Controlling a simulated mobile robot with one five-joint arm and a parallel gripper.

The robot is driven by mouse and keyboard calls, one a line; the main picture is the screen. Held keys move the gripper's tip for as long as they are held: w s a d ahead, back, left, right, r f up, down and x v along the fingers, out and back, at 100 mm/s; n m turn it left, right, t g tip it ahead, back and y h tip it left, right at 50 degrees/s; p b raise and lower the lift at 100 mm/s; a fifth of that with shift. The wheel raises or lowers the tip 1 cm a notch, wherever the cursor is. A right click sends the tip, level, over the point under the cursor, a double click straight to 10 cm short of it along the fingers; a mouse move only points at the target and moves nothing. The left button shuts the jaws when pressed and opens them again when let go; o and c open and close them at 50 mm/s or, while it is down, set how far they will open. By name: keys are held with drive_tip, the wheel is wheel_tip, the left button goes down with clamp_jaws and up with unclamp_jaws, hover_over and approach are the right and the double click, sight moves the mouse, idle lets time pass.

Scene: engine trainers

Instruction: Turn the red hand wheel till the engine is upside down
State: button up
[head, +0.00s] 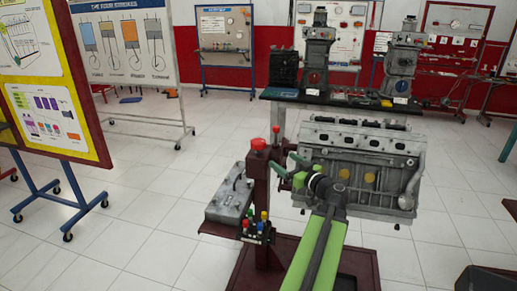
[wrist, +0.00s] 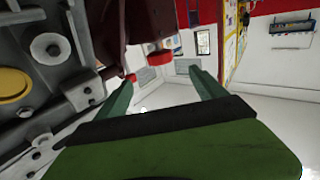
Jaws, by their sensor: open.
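The grey engine (head: 365,165) is carried on a dark red stand (head: 265,200), its long top with a row of dark parts facing up. A red round part (head: 258,145), which looks like the hand wheel, sits at the top of the stand's post. It also appears small in the wrist view (wrist: 160,57), beyond and between my fingertips. My gripper (head: 283,163) is open and empty, in front of the engine and right of the red part. In the wrist view my gripper (wrist: 160,80) has its green fingers spread, apart from the red part. The engine's side (wrist: 40,80) is close at left.
A smaller red knob (head: 276,129) stands behind the post. A dark bench (head: 340,99) with engine models is behind.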

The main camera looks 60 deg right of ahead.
sight(257, 143)
drive_tip(key=x, duration=1.7)
drive_tip(key=shift+w+d, duration=0.1)
drive_tip(key=shift+w, duration=0.25)
drive_tip(key=shift+c, duration=0.2)
drive_tip(key=c, duration=1.2)
drive_tip(key=shift+r, duration=0.1)
drive_tip(key=shift+c, duration=0.6)
drive_tip(key=shift+h, duration=0.3)
drive_tip(key=shift+m+h, duration=0.3)
drive_tip(key=shift+m, duration=0.1)
